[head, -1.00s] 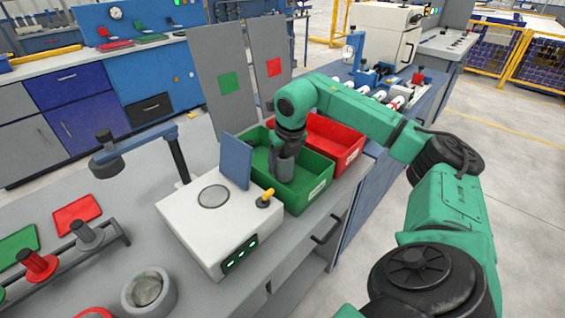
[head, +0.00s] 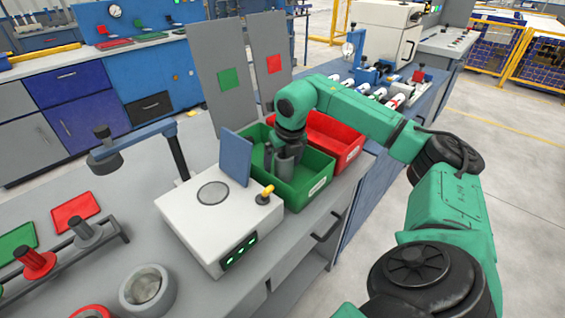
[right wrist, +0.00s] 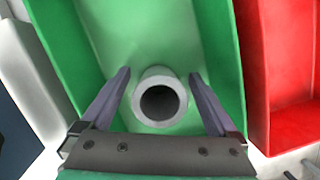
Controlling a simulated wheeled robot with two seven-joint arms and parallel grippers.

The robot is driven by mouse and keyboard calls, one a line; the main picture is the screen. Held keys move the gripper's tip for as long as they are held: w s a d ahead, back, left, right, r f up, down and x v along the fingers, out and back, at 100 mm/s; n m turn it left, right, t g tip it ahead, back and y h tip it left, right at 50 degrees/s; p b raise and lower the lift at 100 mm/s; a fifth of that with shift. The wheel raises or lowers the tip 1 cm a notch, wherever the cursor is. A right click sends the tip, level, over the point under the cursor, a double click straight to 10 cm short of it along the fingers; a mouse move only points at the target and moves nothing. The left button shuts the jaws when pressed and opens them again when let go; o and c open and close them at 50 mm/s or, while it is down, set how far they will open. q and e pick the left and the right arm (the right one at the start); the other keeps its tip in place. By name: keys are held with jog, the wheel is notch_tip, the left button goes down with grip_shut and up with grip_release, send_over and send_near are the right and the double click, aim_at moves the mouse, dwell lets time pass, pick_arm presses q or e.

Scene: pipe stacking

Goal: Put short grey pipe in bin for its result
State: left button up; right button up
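The short grey pipe (right wrist: 160,96) stands in the green bin (right wrist: 65,25), its open end facing the camera in the right wrist view. In the head view the pipe (head: 283,168) shows only partly, below my right gripper (head: 283,155), inside the green bin (head: 315,190). My right gripper also shows in the right wrist view (right wrist: 160,75). Its two fingers are spread on either side of the pipe, with a visible gap on each side. My left gripper is in neither view.
A red bin (head: 338,140) stands right behind the green bin. A white tester box (head: 205,235) with a blue panel (head: 236,158) and a yellow-tipped lever (head: 266,194) is close on the left. Grey boards (head: 222,85) with green and red squares rise behind.

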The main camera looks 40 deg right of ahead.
jog(key=p+v, duration=0.2)
jog(key=v, duration=1.2)
jog(key=shift+r, duration=0.25)
